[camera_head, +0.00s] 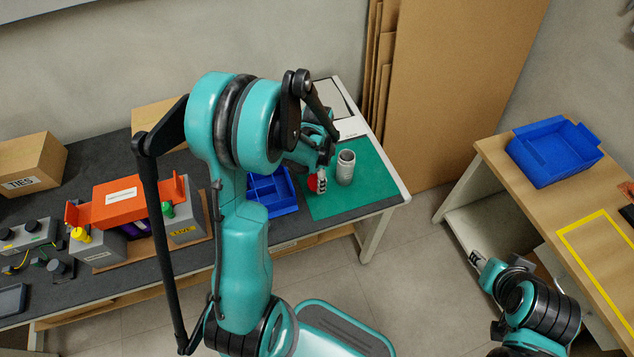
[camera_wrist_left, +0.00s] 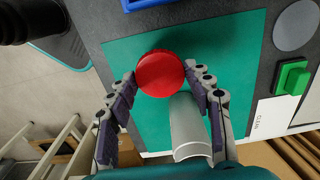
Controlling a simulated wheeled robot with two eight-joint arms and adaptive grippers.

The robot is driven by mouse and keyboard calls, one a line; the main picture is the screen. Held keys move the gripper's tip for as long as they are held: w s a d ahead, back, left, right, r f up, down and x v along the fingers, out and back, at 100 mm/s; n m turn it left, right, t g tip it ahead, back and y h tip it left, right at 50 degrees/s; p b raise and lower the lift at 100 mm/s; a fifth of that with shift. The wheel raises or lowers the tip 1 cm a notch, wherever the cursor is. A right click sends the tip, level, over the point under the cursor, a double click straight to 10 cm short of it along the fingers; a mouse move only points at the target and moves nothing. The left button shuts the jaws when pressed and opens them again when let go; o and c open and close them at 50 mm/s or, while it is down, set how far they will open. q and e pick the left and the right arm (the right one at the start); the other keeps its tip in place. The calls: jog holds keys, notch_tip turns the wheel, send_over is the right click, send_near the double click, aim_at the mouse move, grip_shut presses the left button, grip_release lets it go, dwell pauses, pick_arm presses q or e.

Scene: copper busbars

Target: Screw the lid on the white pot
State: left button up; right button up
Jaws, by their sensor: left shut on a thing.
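A round red lid (camera_wrist_left: 160,73) is between the fingertips of my left gripper (camera_wrist_left: 162,84), which is shut on it. In the head view the red lid (camera_head: 313,184) shows at the tips of the left gripper (camera_head: 321,180), just left of the white pot. The white pot (camera_head: 346,168) stands upright and open-topped on the green mat (camera_head: 372,188). In the left wrist view the pot (camera_wrist_left: 188,125) lies below and right of the lid, apart from it as far as I can tell. My right gripper (camera_head: 476,259) is far to the right, its fingers too small to read.
A blue bin (camera_head: 284,207) stands left of the mat. An orange piece (camera_head: 120,203) and grey blocks sit further left on the dark bench. A second table at right holds a blue tray (camera_head: 552,170). Cardboard sheets (camera_head: 440,90) lean behind.

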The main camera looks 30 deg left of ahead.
pick_arm(q)
jog(key=shift+r+p, duration=0.45)
jog(key=shift+r, duration=1.45)
jog(key=d+n, duration=0.8)
jog(key=d, duration=0.2)
jog(key=shift+w+d+r, duration=0.25)
jog(key=shift+w+d, duration=0.05)
jog(key=shift+d, duration=0.05)
